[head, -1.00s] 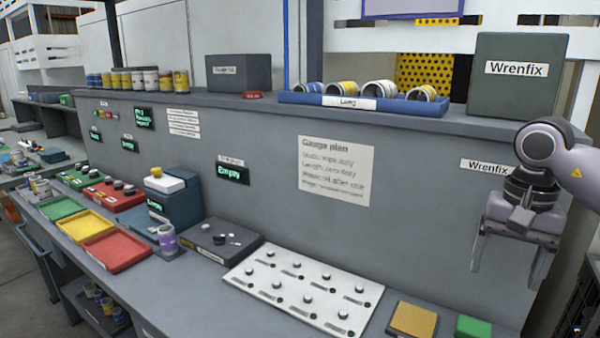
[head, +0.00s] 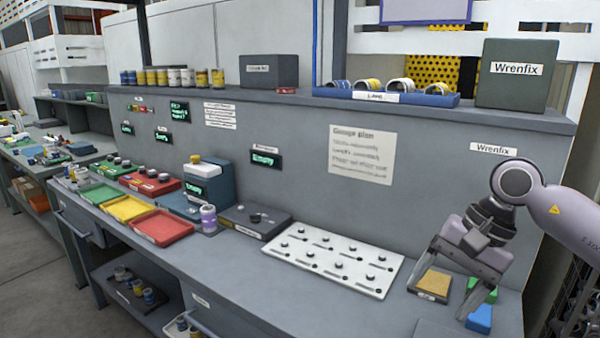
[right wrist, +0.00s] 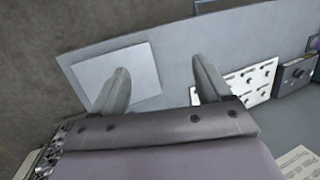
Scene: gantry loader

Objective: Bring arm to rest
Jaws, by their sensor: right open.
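My right gripper (head: 448,279) is at the right of the head view, above the right end of the bench, with its two fingers spread and nothing between them. It overlaps the tan block (head: 434,283), the green block (head: 478,291) and the blue block (head: 480,318) in the picture. I cannot tell its exact height above them. In the right wrist view the two fingers (right wrist: 163,88) stand apart, with bare grey surface between them. My left gripper is not in view.
A white board with black knobs (head: 333,262) lies left of the gripper. Red (head: 162,228), yellow (head: 128,207) and green trays lie further left. The back panel rises behind, with a shelf holding a blue tray (head: 400,97) and a dark Wrenfix box (head: 516,75).

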